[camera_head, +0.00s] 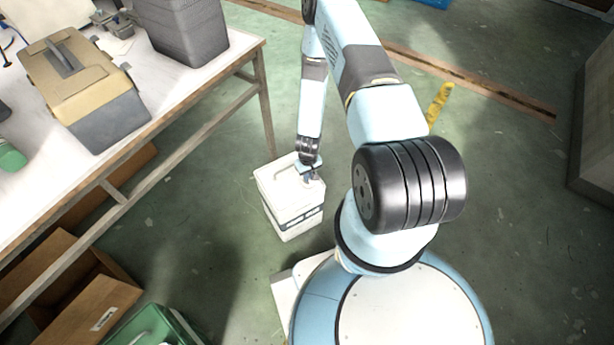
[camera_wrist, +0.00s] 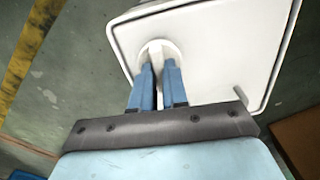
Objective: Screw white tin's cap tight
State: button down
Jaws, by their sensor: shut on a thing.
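The white tin (camera_head: 289,209) stands upright on the green floor, right of the workbench and in front of my base. It is boxy, with a dark band on its side. In the wrist view its pale top (camera_wrist: 215,50) with a raised rim fills the upper right. The round white cap (camera_wrist: 157,52) sits near one edge of that top. My gripper (camera_wrist: 159,67) has its two blue fingers shut at the cap, one on each side of it. In the head view my gripper (camera_head: 307,178) reaches down onto the tin's top; the fingers partly hide the cap.
A workbench (camera_head: 172,139) on the left carries a tan and grey toolbox (camera_head: 75,75) and a dark grey bin (camera_head: 187,30). Cardboard boxes (camera_head: 75,300) and a green crate (camera_head: 150,325) stand on the floor at lower left. Open floor lies behind the tin.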

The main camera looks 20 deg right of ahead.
jog(key=m, duration=0.4)
jog(key=shift+m, duration=0.3)
jog(key=m, duration=0.4)
jog(key=shift+d+m, duration=0.1)
jog(key=shift+m, duration=0.2)
jog(key=m, duration=0.4)
jog(key=shift+s+m, duration=0.1)
jog(key=shift+m, duration=1.9)
jog(key=c, duration=1.1)
grip_release()
jog(key=shift+c, duration=0.2)
